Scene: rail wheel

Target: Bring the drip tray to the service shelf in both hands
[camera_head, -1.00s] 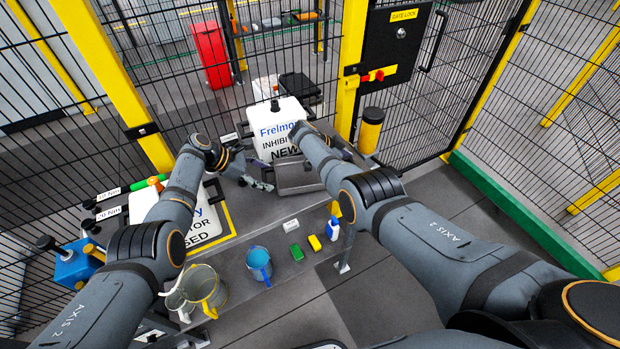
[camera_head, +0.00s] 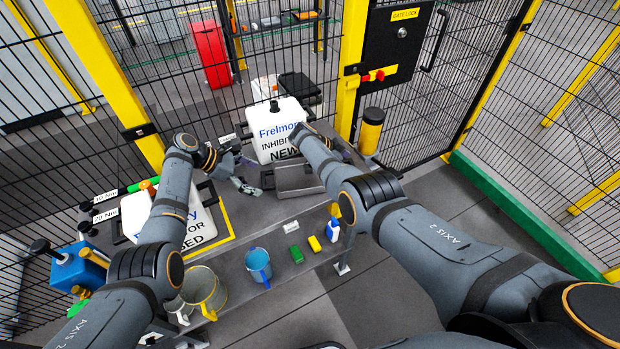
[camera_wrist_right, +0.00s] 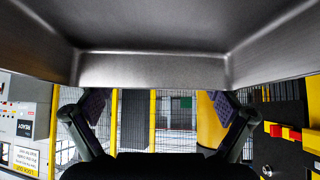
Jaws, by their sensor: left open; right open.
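The drip tray (camera_head: 297,178) is a shallow grey metal tray on the dark bench, in front of a white jug marked NEW. A dark handle shows at its left end. My left gripper (camera_head: 246,176) is open and empty, just left of that handle and apart from it. My right arm covers the tray's right end and most of my right gripper in the head view. In the right wrist view, my right gripper (camera_wrist_right: 160,104) is open, its fingers apart below the tray's metal wall (camera_wrist_right: 150,70). No label shows which surface is the service shelf.
The white NEW jug (camera_head: 276,130) stands behind the tray, and a yellow cylinder with a black cap (camera_head: 370,135) to its right. A second white jug (camera_head: 205,228) stands at the left. Mesh fencing closes the back.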

